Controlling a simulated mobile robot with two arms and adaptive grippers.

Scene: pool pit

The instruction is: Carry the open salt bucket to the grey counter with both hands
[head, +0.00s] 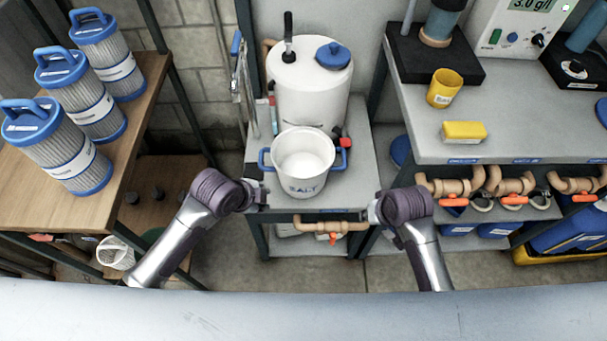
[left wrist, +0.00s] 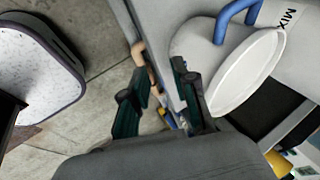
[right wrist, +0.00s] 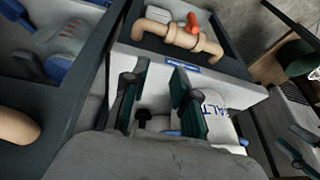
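The open white salt bucket (head: 303,178) stands upright on a small grey stand (head: 357,178), in front of a white tank. It has a blue handle on each side, and pale contents show inside. My left gripper (head: 259,196) is open and empty, low at the bucket's left, apart from the left handle (head: 264,159). My right gripper (head: 370,211) is open and empty at the stand's front right, below the right handle (head: 343,157). The bucket also shows in the left wrist view (left wrist: 205,50) and in the right wrist view (right wrist: 212,112). A grey counter (head: 415,140) is at the right.
The counter holds a yellow cup (head: 445,88), a yellow sponge-like block (head: 464,132) and instruments at its back; its front left is clear. A white tank (head: 312,90) stands behind the bucket. Filter cartridges (head: 75,88) stand on the wooden shelf at left.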

